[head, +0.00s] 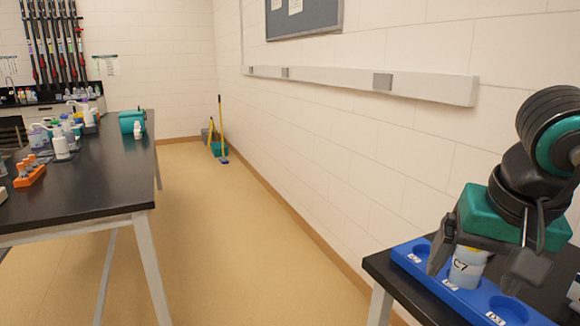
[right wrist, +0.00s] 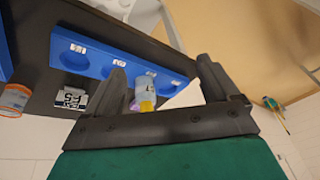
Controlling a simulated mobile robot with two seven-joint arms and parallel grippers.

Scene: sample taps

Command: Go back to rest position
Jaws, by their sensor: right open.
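My right gripper (head: 476,274) is open above the small table at the lower right. A jar labelled C7 (head: 467,267), pale with a blue band, stands in a hole of the blue rack (head: 408,258). In the head view the jar shows between the gripper's two fingers. In the right wrist view the jar (right wrist: 146,92) also shows between the open fingers (right wrist: 162,72), nearer the left one, with a gap on the right. Whether a finger touches it I cannot tell. My left gripper is not in view.
The small dark table (head: 377,263) stands by the white wall. A long black bench (head: 100,190) at the left holds bottles, an orange rack (head: 30,176) and a teal container (head: 131,121). The floor between is clear, with a broom (head: 221,130) at the far wall.

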